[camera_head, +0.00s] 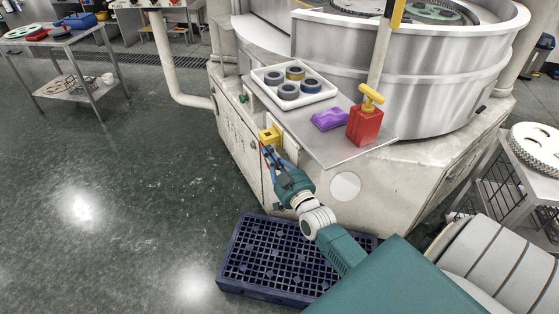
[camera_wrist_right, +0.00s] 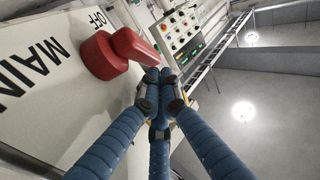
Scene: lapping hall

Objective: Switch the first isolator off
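In the right wrist view a red isolator handle (camera_wrist_right: 103,56) sits on a pale panel lettered MAIN and OFF. Its lever points toward my fingertips. My right gripper (camera_wrist_right: 160,76) has its blue fingers drawn together at the tips, close to the lever's end; nothing shows between them, and I cannot tell whether they touch the lever. In the head view my right gripper (camera_head: 266,149) is just below a yellow isolator part (camera_head: 270,136) on the machine's pale cabinet front. The red handle is not clear there. My left gripper is not in view.
A metal shelf (camera_head: 325,150) above the isolator holds a white tray (camera_head: 259,92) of rings, a purple packet (camera_head: 329,118) and a red can with a yellow top (camera_head: 365,125). A dark blue crate (camera_head: 250,285) is on the floor below my arm.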

